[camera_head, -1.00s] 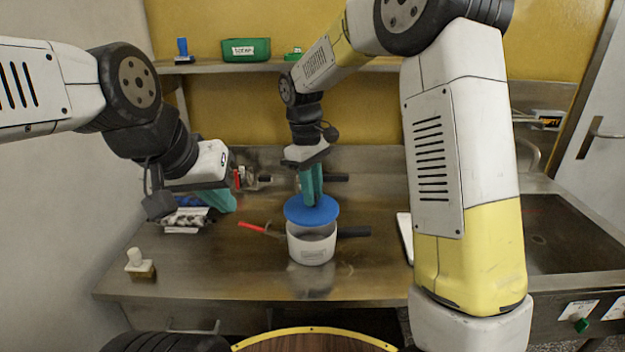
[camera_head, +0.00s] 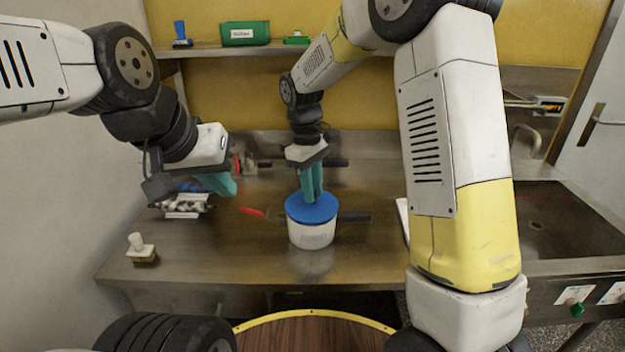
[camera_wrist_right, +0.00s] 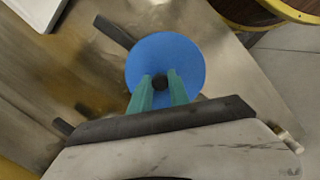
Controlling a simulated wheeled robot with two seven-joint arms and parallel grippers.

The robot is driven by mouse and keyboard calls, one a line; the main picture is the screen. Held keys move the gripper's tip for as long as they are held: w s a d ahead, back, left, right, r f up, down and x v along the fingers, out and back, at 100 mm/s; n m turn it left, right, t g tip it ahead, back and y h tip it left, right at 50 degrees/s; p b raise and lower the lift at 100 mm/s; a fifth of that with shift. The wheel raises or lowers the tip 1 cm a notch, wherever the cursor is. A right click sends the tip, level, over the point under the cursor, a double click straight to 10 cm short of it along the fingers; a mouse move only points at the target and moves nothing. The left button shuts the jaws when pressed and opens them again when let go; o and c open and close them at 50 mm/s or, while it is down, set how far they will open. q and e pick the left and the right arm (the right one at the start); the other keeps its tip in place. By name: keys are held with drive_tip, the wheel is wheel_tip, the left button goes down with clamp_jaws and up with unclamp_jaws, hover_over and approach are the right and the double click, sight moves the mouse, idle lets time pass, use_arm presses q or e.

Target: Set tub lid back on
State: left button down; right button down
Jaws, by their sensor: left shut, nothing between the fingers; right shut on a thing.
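The white tub (camera_head: 311,236) stands upright on the steel counter (camera_head: 230,256). The blue lid (camera_head: 312,208) lies level over the tub's mouth and covers it; whether it is fully seated all round I cannot tell. My right gripper (camera_head: 314,198) comes from above and is shut on the lid's dark knob. In the right wrist view the gripper (camera_wrist_right: 160,84) holds the knob in the middle of the lid (camera_wrist_right: 165,58). The tub is hidden under the lid there. My left gripper (camera_head: 230,186) is shut and empty, above the counter's left side.
A brush (camera_head: 141,250) stands at the front left. Small items (camera_head: 184,205) lie under the left gripper. A sink (camera_head: 560,215) is at right. The counter's front is clear.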

drive_tip(key=shift+f, duration=0.6)
idle(0.8)
drive_tip(key=c, duration=1.1)
unclamp_jaws()
drive_tip(key=shift+c, duration=0.2)
drive_tip(key=shift+r, duration=0.1)
drive_tip(key=shift+r, duration=3.45)
